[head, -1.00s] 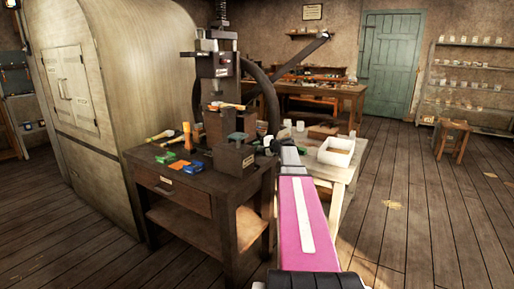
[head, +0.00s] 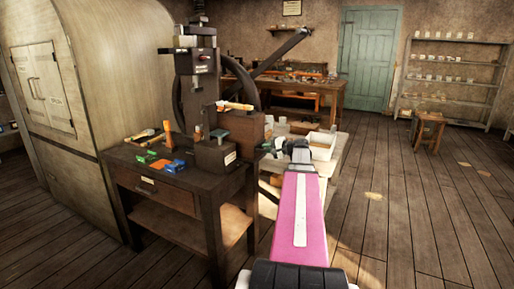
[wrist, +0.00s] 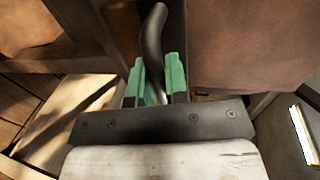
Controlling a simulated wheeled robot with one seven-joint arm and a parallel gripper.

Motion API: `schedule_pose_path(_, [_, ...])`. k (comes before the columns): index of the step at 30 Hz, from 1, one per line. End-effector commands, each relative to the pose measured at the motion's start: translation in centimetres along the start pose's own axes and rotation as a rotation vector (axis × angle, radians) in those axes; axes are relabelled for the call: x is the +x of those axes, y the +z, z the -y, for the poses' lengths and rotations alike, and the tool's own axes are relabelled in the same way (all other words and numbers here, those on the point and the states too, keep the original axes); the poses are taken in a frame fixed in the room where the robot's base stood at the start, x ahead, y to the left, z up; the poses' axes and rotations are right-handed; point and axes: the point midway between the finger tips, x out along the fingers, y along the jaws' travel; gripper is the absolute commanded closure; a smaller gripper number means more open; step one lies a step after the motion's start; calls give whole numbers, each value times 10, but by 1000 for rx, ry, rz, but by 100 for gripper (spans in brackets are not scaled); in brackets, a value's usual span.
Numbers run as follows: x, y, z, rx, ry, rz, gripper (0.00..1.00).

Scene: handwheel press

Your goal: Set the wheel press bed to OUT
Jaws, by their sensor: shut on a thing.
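The wheel press (head: 197,85) stands on a dark wooden bench, with its large handwheel (head: 240,88) behind it. A dark block that looks like the press bed (head: 243,129) juts out to the right of the column. A tool with an orange handle (head: 238,106) lies on top of it. My gripper (head: 270,146) is at the bed's right end, beside the bench. In the wrist view its green fingers (wrist: 156,82) are shut on a dark curved handle (wrist: 153,32). My arm and fingers hide this handle in the head view. I cannot read any bed marking.
A dark labelled block (head: 214,157) stands at the front of the bench top. Blue and green blocks and wooden-handled tools lie left of it. A pale table with a white bin (head: 318,146) is behind my gripper. The floor at right (head: 400,210) is open.

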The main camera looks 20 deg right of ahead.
Motion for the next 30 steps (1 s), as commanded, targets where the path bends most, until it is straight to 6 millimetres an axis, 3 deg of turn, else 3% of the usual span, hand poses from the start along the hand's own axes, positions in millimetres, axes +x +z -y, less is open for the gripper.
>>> schedule_pose_path(6, [-42,1,-9,0,1,-3,100])
schedule_pose_path(15, [-90,0,-20,1,1,-2,100])
schedule_pose_path(22, [-113,0,-24,0,1,-1,100])
schedule_pose_path(30, [-123,0,-27,0,1,1,100])
